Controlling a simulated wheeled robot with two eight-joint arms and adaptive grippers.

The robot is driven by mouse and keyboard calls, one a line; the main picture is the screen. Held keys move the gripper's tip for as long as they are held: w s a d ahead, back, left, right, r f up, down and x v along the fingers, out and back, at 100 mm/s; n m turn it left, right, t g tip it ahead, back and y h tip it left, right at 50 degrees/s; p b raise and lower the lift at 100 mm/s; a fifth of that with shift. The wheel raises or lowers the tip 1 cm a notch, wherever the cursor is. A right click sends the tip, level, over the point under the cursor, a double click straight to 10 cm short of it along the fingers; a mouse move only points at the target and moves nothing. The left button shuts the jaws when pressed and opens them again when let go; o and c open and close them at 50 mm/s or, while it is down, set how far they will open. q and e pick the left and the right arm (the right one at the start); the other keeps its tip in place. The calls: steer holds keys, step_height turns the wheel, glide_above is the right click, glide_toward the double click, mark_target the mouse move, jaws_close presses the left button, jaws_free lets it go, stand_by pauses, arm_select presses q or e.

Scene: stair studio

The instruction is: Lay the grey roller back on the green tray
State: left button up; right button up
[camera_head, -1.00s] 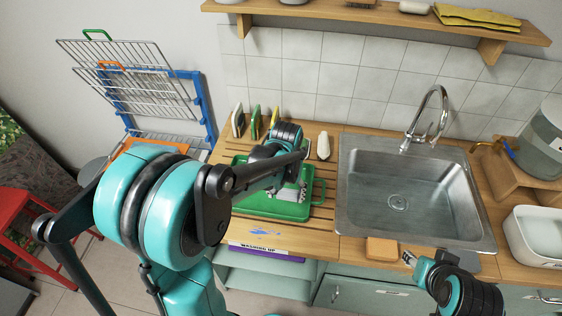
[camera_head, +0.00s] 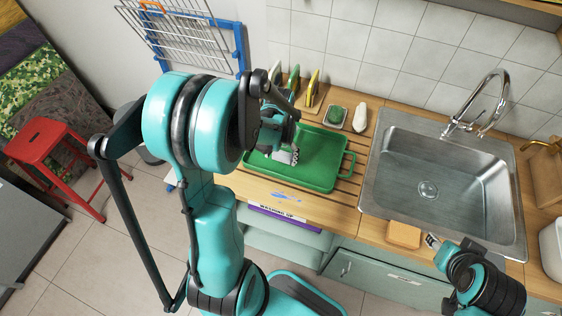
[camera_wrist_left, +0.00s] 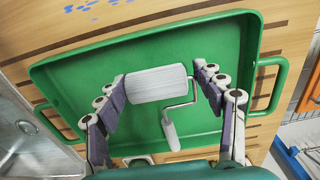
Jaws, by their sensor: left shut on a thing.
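The grey roller (camera_wrist_left: 157,84) has a pale cylinder and a thin bent wire leading to a pale handle. In the left wrist view it lies across the space between the fingers of my left gripper (camera_wrist_left: 160,88), which is shut on the cylinder's ends. The green tray (camera_wrist_left: 75,82) is directly behind it; I cannot tell whether the roller touches the tray floor. In the head view the tray (camera_head: 325,172) lies on the wooden counter, with my left gripper (camera_head: 285,156) over its left part; the roller is mostly hidden there. My right gripper (camera_head: 433,240) is small, near the counter's front edge.
The steel sink (camera_head: 440,185) and tap (camera_head: 490,100) are right of the tray. A small dish (camera_head: 335,117) and a pale object (camera_head: 360,117) stand behind it. An orange block (camera_head: 404,235) lies in front of the sink. A red stool (camera_head: 40,140) stands left.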

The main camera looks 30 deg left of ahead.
arm_select(q)
step_height(320, 180, down, 4)
steer(key=shift+r+b, duration=0.2)
steer(key=shift+b, duration=0.3)
steer(key=shift+f, duration=0.15)
steer(key=o, duration=1.1)
steer(key=shift+o, duration=0.2)
